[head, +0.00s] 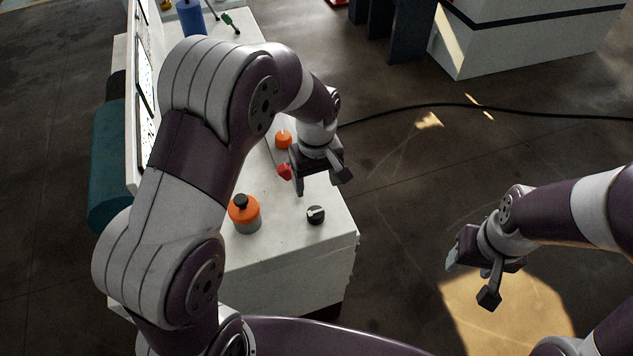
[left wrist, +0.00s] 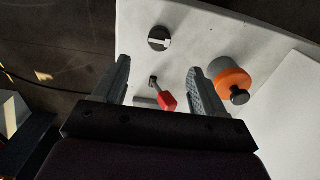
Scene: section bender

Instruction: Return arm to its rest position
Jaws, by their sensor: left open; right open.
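My left gripper (head: 322,182) is open and empty above the white control panel (head: 275,245). In the left wrist view its two fingers (left wrist: 157,85) are spread wide, with a red-tipped lever (left wrist: 167,101) showing between them, below or beyond the fingers. The red tip (head: 284,171) also shows in the head view, just left of the gripper. I cannot tell whether the gripper touches the lever. My right gripper (head: 468,283) is open and empty over the floor, right of the panel.
An orange and grey button with a black top (head: 244,213) and a black rotary knob (head: 316,215) stand on the panel. Another orange button (head: 283,139) is behind. A black cable (head: 470,106) crosses the floor. The floor between the panel and my right gripper is clear.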

